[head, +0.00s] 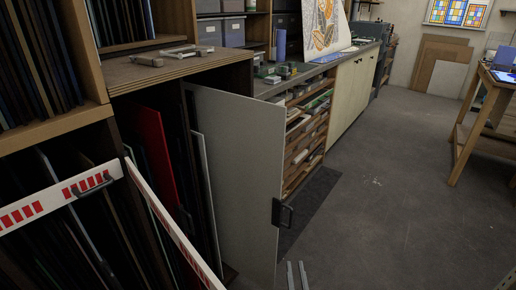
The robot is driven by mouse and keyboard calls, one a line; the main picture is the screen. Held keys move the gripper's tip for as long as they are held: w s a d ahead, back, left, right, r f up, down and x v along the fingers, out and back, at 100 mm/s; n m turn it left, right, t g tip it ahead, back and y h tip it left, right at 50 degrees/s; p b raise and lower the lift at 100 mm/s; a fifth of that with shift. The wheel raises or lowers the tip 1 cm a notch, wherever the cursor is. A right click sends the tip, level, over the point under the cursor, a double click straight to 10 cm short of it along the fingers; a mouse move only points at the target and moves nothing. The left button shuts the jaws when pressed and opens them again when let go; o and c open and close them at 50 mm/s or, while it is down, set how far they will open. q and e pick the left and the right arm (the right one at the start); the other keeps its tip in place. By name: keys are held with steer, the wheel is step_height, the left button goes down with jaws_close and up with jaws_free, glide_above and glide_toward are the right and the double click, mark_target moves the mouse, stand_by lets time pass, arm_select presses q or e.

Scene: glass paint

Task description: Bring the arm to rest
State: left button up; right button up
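My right gripper (297,276) shows only as two grey fingertips at the bottom edge, right of centre. The fingers are apart with floor visible between them, and nothing is held. It is in front of the pale grey door panel (240,165) and apart from its black handle (283,213). The panel stands out from the cabinet, with dark upright sheets and a red sheet (154,150) showing behind it. My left gripper is out of view, and so are both arms.
A white bar with red blocks (95,182) crosses the sheet rack at lower left. A shelf unit with drawers (308,128) and a workbench (345,58) run back along the left. A wooden table (490,115) stands at right. The grey floor (400,200) between is clear.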

steer(key=s+r+n+g+y+p, duration=0.25)
steer(key=s+r+g+p, duration=0.25)
steer(key=r+p, duration=0.65)
arm_select(q)
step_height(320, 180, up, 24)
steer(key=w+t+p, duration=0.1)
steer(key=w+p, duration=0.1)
steer(key=p, duration=0.6)
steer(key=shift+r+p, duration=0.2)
steer(key=shift+p, duration=0.1)
arm_select(e)
steer(key=s+d+r+m+g+h, duration=0.1)
steer(key=s+d+r+g, duration=0.2)
steer(key=s, duration=0.5)
steer(key=s+d+r+m+g+h, duration=0.1)
steer(key=s+d+r+g+h, duration=0.1)
steer(key=s+d+r+g, duration=0.2)
steer(key=s+r, duration=0.2)
steer(key=s, duration=0.2)
steer(key=shift+s+d+r+m, duration=0.15)
steer(key=shift+s+d+m, duration=0.05)
steer(key=shift+s+m, duration=0.15)
